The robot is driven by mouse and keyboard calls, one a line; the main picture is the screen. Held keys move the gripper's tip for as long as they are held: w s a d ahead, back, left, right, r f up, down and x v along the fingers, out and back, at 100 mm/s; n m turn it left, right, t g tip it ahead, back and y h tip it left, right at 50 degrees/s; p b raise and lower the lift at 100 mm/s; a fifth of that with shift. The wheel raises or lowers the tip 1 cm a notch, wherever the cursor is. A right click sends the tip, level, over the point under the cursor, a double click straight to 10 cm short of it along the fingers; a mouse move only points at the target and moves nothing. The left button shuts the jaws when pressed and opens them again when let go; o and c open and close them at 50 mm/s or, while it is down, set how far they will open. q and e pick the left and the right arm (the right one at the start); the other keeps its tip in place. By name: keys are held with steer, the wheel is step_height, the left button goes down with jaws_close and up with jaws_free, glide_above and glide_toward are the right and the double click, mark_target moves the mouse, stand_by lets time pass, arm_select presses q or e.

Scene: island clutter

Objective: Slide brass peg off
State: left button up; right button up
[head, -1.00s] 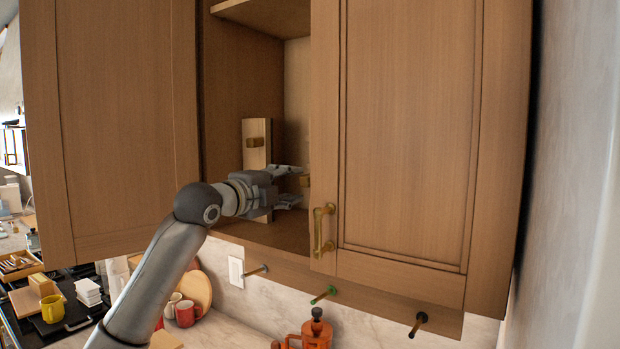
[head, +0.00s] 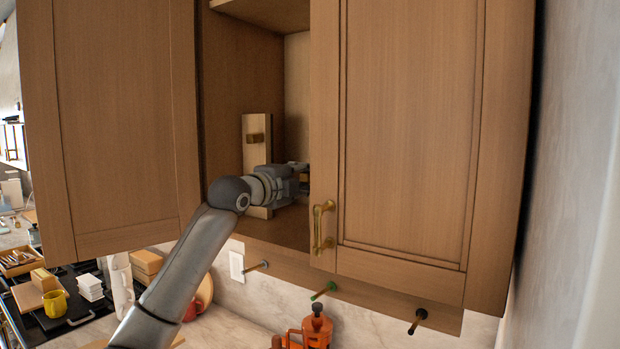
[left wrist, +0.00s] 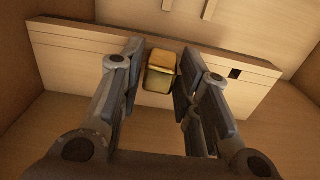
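My left gripper (head: 300,180) reaches into the open wall cabinet, its tips partly hidden by the right door's edge in the head view. In the left wrist view the left gripper (left wrist: 160,82) is open, with a finger on either side of a brass peg (left wrist: 160,72). Contact cannot be told. A pale wooden board (left wrist: 70,50) lies behind the peg and has a dark square hole on its right. Whether this is the same peg is unclear. My right gripper is out of view.
The left cabinet door (head: 115,120) stands open; the right door (head: 405,130), with a brass handle (head: 323,227), covers the right half. An orange lidded object (head: 316,330) and a yellow mug (head: 54,304) stand lower down.

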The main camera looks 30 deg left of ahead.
mark_target(304, 178)
arm_select(q)
steer(key=c, duration=0.5)
jaws_close()
steer(key=shift+s, duration=0.15)
steer(key=shift+s+a+f+b, duration=0.15)
steer(key=shift+s+b, duration=0.2)
steer(key=shift+s, duration=0.3)
steer(key=shift+s+a+r+b, duration=0.1)
steer(key=shift+s+b, duration=0.2)
steer(key=shift+s, duration=0.3)
steer(key=shift+s+a+b, duration=0.15)
steer(key=shift+s+b, duration=0.35)
steer(key=shift+s, duration=0.9)
